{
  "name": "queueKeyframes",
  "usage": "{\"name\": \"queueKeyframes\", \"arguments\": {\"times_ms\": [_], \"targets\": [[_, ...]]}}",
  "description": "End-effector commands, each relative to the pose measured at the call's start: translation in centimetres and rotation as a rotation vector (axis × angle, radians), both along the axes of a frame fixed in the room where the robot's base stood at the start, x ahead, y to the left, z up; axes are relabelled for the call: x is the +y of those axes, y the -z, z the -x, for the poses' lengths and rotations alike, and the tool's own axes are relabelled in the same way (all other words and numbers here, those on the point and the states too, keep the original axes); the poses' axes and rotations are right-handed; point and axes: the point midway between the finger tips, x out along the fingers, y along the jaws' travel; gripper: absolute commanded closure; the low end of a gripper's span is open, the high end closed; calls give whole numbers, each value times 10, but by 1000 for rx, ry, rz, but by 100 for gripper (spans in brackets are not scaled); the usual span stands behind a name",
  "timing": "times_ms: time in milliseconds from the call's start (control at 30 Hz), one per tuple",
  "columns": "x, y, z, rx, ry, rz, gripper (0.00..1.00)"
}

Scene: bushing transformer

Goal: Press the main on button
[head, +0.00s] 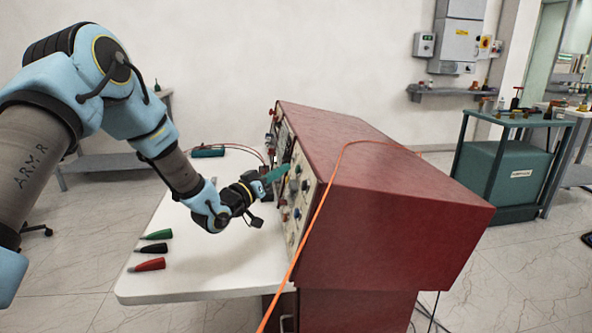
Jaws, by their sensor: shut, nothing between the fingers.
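A red equipment cabinet (400,185) stands on a white table, with its control panel (305,200) on its left side, seen at a steep angle. The panel carries several small knobs, buttons and terminals in green, red and other colours. I cannot tell which one is the main on button. My gripper (278,173) reaches in from the left, its green fingers shut and empty, close in front of the panel's upper part. I cannot tell whether the fingertips touch the panel, and they hide a part of it.
Green, black and red clips (152,249) lie on the table's left part (190,275). An orange cable (318,215) runs over the cabinet and down past the panel's near edge. Thin leads lie behind my gripper.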

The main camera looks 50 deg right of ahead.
Motion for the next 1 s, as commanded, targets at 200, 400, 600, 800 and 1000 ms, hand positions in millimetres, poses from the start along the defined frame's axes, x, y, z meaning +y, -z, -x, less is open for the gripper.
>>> {"name": "queueKeyframes", "arguments": {"times_ms": [200,400,600,800,1000], "targets": [[-1,1,1,0,0,0,100],[-6,3,5,0,0,0,100],[-6,2,5,0,-1,0,100],[-7,2,5,0,0,0,100],[-8,3,7,0,0,0,100]]}}
